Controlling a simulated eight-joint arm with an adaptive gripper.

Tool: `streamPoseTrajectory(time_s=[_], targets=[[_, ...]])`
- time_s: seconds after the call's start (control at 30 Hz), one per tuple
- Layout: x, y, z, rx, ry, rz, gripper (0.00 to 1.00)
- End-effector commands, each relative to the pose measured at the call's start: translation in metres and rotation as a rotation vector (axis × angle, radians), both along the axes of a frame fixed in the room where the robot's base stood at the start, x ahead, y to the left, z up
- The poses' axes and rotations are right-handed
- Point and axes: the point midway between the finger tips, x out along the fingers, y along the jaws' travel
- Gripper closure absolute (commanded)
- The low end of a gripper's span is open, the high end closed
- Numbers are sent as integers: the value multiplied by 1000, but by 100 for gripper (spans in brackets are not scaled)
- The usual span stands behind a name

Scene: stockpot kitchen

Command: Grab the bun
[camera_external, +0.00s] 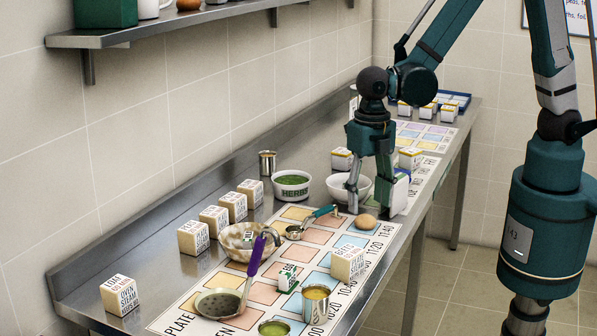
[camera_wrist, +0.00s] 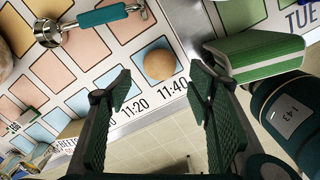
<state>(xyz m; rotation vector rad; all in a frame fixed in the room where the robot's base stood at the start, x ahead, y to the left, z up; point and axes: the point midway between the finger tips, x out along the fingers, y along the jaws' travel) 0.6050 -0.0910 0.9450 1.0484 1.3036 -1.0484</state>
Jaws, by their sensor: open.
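The bun (camera_external: 365,223) is a small round tan-brown thing on the printed mat (camera_external: 392,228), near the 11:20 and 11:40 marks. In the wrist view the bun (camera_wrist: 159,64) lies on a blue square, just beyond the gap between my fingertips. My gripper (camera_external: 372,204) points down at the bun, with its fingers spread and nothing between them. In the wrist view my gripper (camera_wrist: 160,84) shows one finger on each side, apart from the bun.
A green and white block (camera_wrist: 258,52) is close beside my right finger. A scoop with a teal handle (camera_external: 315,222) lies left of the bun. A white bowl (camera_external: 348,186) stands behind my gripper. A green-filled herb bowl (camera_external: 291,186) and several labelled boxes (camera_external: 347,263) stand on the counter.

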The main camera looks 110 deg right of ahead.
Motion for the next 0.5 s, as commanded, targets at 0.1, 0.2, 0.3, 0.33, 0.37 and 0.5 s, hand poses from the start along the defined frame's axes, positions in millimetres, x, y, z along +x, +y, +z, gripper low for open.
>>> streamPoseTrajectory(time_s=[0.1, 0.2, 0.3, 0.33, 0.37, 0.5], targets=[[0, 0, 0, 0, 0, 0, 49], [0, 0, 0, 0, 0, 0, 49], [0, 0, -1, 0, 0, 0, 49], [0, 0, -2, 0, 0, 0, 49], [0, 0, -4, 0, 0, 0, 49], [0, 0, -13, 0, 0, 0, 49]])
